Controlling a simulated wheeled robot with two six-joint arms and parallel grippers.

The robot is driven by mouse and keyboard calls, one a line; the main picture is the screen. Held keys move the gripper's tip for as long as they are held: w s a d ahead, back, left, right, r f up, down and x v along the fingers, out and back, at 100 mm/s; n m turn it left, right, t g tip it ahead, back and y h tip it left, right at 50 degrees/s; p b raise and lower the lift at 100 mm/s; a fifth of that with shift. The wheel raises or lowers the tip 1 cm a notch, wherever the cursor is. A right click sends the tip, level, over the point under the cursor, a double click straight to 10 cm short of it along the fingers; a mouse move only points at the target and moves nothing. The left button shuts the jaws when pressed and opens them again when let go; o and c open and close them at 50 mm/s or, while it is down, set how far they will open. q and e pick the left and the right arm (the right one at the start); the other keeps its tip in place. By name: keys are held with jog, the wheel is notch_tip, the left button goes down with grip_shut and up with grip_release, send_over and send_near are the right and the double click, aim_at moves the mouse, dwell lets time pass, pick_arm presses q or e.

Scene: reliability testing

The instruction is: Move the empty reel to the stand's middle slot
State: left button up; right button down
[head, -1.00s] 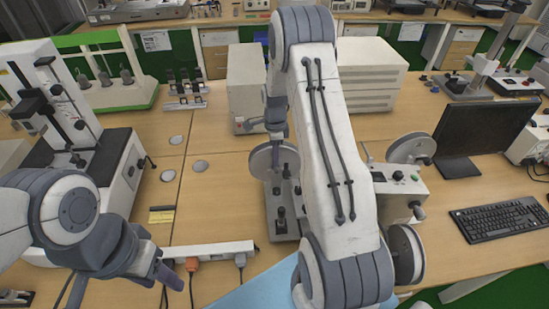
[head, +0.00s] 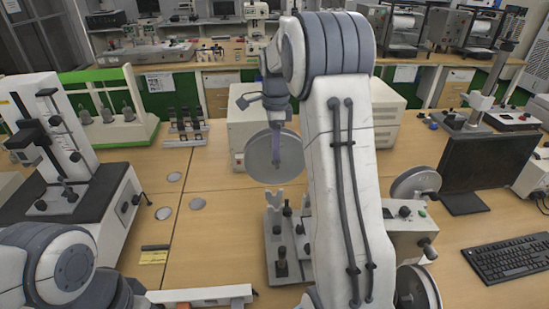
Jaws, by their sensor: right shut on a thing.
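My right gripper (head: 278,142) is shut on the grey disc-shaped empty reel (head: 262,158), which hangs upright in front of the white box. The gripper's fingers partly cover the reel's face. The stand (head: 284,268) is below, a grey base with forked uprights and dark knobs. The reel appears above the forked uprights, clear of them. My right arm hides the stand's right side, and I cannot tell its slots apart. My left gripper (head: 133,291) is low at the bottom left, cut by the frame edge; its fingers cannot be made out.
A machine (head: 400,222) with two more reels, an upper one (head: 416,183) and a lower one (head: 420,290), stands right of my arm. A white box (head: 245,125) is behind the reel. A monitor (head: 488,150) and keyboard (head: 510,258) lie right. Bench left of the stand is mostly clear.

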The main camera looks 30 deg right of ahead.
aim_at(275, 181)
jog(key=shift+r, duration=0.2)
jog(key=shift+f, duration=0.15)
jog(key=shift+f+b, duration=3.95)
jog(key=shift+f, duration=2.8)
jog(key=shift+r, duration=0.1)
